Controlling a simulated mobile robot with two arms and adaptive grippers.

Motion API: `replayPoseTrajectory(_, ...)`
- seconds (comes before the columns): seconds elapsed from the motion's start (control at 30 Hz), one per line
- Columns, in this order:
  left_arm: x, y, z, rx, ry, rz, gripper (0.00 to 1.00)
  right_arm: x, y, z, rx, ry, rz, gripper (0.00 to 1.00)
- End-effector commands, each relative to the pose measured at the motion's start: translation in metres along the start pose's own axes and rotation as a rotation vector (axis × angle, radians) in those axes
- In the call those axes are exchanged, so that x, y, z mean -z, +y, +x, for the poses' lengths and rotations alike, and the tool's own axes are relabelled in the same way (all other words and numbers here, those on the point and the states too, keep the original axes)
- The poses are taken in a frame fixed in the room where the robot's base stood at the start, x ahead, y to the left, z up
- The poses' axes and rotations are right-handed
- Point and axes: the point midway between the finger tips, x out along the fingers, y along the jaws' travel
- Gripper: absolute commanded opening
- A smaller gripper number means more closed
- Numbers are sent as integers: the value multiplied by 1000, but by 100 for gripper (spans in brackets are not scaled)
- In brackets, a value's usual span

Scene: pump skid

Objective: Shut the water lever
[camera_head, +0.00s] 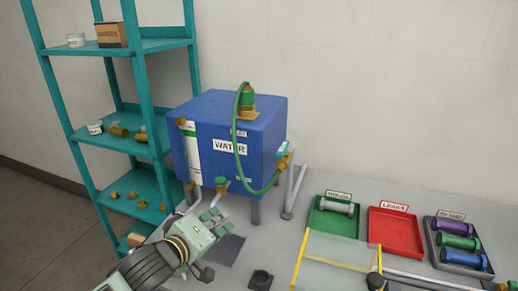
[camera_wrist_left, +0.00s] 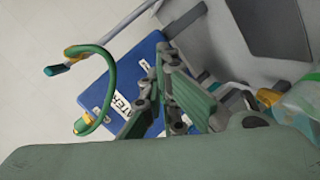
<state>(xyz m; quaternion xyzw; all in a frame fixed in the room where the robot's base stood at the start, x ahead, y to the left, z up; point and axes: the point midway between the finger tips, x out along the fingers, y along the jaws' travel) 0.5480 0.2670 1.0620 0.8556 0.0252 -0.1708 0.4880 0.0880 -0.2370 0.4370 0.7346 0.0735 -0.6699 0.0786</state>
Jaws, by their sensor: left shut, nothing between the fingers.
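The blue tank labelled WATER (camera_head: 215,145) stands on legs at the middle of the head view, and it also shows in the left wrist view (camera_wrist_left: 125,80). A brass valve with a teal-and-white lever (camera_head: 284,149) sits on its right side, joined to a green hose (camera_head: 238,150). The left wrist view shows a teal-ended lever (camera_wrist_left: 57,69) at the hose's brass fitting. My left gripper (camera_head: 215,204) is shut and empty, in front of and below the tank, apart from the side lever.
A teal shelf (camera_head: 130,145) with small parts stands left. A green tray (camera_head: 333,221), a red tray (camera_head: 396,232) and a dark tray with coloured cylinders (camera_head: 440,250) lie right. A yellow-edged clear box (camera_head: 335,262) is in front. A brass fitting with a green top (camera_head: 221,184) is near my gripper.

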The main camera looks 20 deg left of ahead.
Motion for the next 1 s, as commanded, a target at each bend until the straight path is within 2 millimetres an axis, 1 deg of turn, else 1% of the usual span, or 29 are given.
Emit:
replayPoseTrajectory(0.03, 16, 19, 2, -55, 12, -56, 0, 0, -1, 0, 1, 0, 0, 0)
replayPoseTrajectory(0.1, 33, 44, 3, -127, 13, -154, 0, 0, -2, 0, 2, 0, 1, 0)
replayPoseTrajectory(0.2, 54, 74, 1, -216, 0, -273, 0, 1, -4, 0, 4, 1, 2, 0)
replayPoseTrajectory(0.3, 68, 98, -3, -282, -23, -368, 0, 1, -5, 0, 5, 1, 2, 0)
replayPoseTrajectory(0.4, 78, 113, -6, -323, -43, -432, 0, 1, -5, 0, 6, 1, 2, 0)
replayPoseTrajectory(0.5, 83, 122, -8, -346, -57, -469, 0, 1, -5, 0, 5, 1, 2, 0)
replayPoseTrajectory(0.57, 84, 124, -9, -352, -61, -480, 0, 1, -5, 0, 5, 1, 2, 0)
replayPoseTrajectory(0.87, 84, 124, -9, -353, -62, -484, 0, 1, -3, 0, 3, 1, 1, 0)
replayPoseTrajectory(1.0, 85, 127, -6, -354, -61, -485, 0, 0, -1, -3, 1, 0, 0, 0)
